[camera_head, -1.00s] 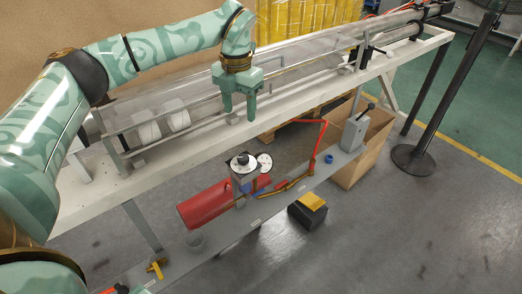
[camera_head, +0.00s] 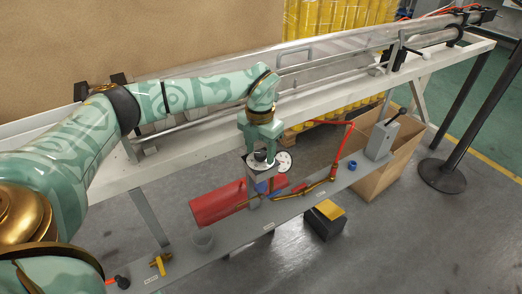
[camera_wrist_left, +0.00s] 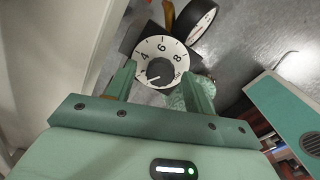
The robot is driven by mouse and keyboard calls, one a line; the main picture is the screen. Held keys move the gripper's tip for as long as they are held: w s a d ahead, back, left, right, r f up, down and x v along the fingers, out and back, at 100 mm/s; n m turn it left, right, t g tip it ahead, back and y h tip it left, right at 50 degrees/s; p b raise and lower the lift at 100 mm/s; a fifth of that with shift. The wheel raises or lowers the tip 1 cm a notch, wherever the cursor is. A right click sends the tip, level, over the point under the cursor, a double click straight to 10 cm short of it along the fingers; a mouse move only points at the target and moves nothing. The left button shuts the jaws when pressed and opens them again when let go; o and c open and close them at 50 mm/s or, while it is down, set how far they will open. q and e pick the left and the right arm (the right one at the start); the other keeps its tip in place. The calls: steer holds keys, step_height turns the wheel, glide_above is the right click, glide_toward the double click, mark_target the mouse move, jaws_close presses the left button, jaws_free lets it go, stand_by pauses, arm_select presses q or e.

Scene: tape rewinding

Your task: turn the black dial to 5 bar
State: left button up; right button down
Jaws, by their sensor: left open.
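The black dial (camera_head: 260,155) sits on a metal block on the low grey beam. In the left wrist view the black dial (camera_wrist_left: 158,70) is at the centre of a white scale disc with 4, 6 and 8 readable; its exact setting is hard to tell. My left gripper (camera_head: 262,148) points down just above the dial. In the wrist view the fingers of my left gripper (camera_wrist_left: 162,85) are open, one on each side of the disc's near part, not closed on the knob. A round white-faced gauge (camera_head: 284,161) stands beside the dial. My right gripper is out of view.
A red hose (camera_head: 345,145) and grey lever box (camera_head: 382,138) are to the right. The white frame (camera_head: 200,146) runs behind.

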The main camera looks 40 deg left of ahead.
arm_select(q)
steer(key=c, duration=1)
steer(key=shift+o, duration=0.2)
